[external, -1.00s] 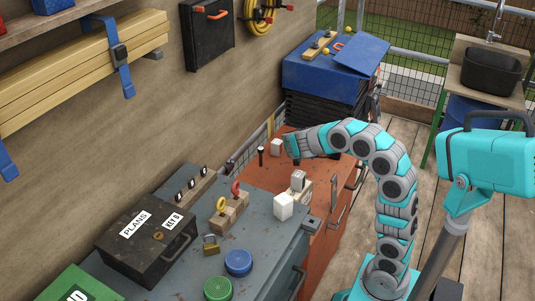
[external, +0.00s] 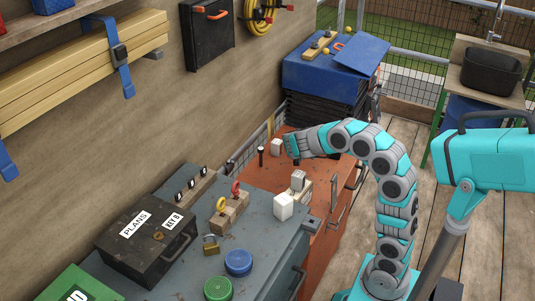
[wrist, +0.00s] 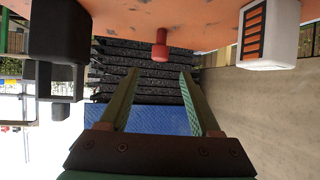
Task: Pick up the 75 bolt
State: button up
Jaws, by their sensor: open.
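No marking reading 75 can be made out. In the wrist view, which appears upside down, a small red bolt-like peg (wrist: 160,44) stands on the orange-red cabinet top (wrist: 200,14). My gripper (wrist: 160,74) is open and empty, and the peg appears centred beyond the gap between its fingers, not between them. In the external view my gripper (external: 291,147) is low over the red cabinet top, and I cannot make out the red peg there. A dark upright peg (external: 261,155) stands left of the gripper; I cannot tell whether it is a bolt.
A white block (external: 277,147) is close beside my gripper; a white block with orange slots (wrist: 268,35) shows in the wrist view. A black object (wrist: 57,32) is on the other side. The blue-topped black stack (external: 318,105) stands behind.

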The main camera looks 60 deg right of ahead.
jog(key=shift+c, duration=0.2)
jog(key=shift+c, duration=0.7)
